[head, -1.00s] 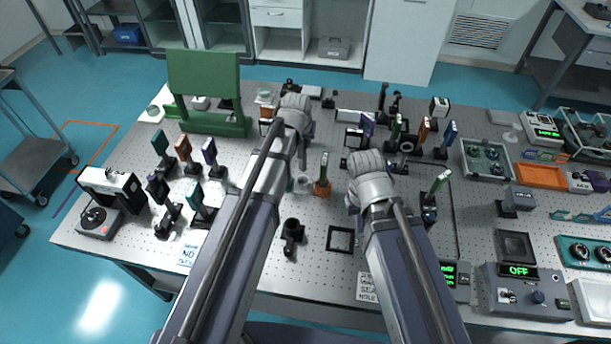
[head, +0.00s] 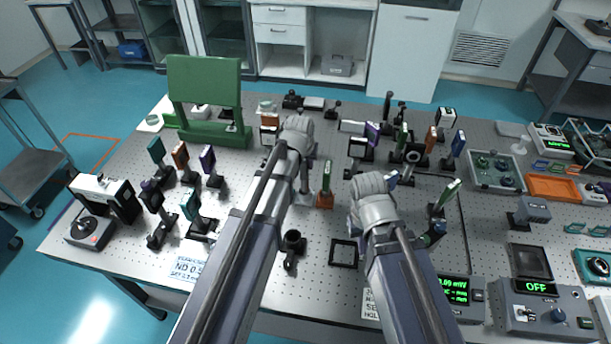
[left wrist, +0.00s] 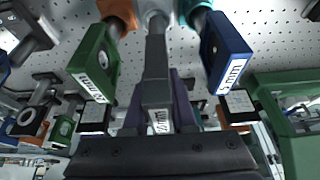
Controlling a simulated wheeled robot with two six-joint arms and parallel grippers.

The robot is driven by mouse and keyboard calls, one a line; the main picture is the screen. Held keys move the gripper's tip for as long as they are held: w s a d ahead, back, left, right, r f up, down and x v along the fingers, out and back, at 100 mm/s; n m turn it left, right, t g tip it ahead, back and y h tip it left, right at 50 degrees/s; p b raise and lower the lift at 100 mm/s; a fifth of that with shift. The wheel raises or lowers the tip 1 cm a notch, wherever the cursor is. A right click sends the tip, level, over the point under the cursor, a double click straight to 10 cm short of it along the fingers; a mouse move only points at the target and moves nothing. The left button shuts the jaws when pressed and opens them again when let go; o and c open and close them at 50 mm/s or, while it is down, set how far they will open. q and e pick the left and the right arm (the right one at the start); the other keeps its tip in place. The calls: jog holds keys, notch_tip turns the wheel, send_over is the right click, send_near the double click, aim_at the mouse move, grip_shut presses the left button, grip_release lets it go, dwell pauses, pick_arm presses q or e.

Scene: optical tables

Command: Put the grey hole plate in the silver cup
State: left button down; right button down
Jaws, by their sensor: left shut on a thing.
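My left gripper (head: 305,166) is shut on the grey hole plate, just above the silver cup (head: 303,198). In the left wrist view the grey plate (left wrist: 158,121) is a narrow upright plate with a white label, between the fingers. Its grey post runs to the silver cup (left wrist: 155,12) at the top edge; I cannot tell whether it is fully seated. A green plate (left wrist: 98,62) on an orange base and a blue plate (left wrist: 226,52) on a teal base flank it. My right gripper (head: 370,192) hangs over the table right of them; its fingertips are hidden.
The orange base (head: 325,201) with its green plate (head: 326,175) stands close right of the cup. A black mount (head: 291,246) and a black square frame (head: 343,253) lie nearer me. A green stand (head: 205,82) is at the back left. Several mounted optics crowd both sides.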

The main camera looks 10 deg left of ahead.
aim_at(303, 160)
pick_arm(q)
jog(key=shift+f+b, duration=1.8)
jog(key=shift+f, duration=0.1)
jog(key=shift+f+b, duration=0.15)
jog(key=shift+b, duration=0.15)
jog(key=c, duration=0.7)
grip_release()
jog(key=shift+p+v, duration=0.9)
jog(key=p+v, duration=1)
jog(key=shift+s+r, duration=0.15)
jog(key=shift+r, duration=0.25)
jog(key=s+d+m+g, duration=0.1)
jog(key=s+d, duration=0.1)
jog(key=s, duration=0.4)
jog(key=s+d+f+m+g, duration=0.1)
jog(key=s+d+g, duration=0.1)
jog(key=s, duration=0.5)
jog(key=s+d+m+g+y, duration=0.1)
jog(key=s+d, duration=0.2)
jog(key=s, duration=0.4)
jog(key=shift+d+f+m+g, duration=0.3)
jog(key=shift+d+m, duration=0.05)
jog(key=shift+m, duration=0.05)
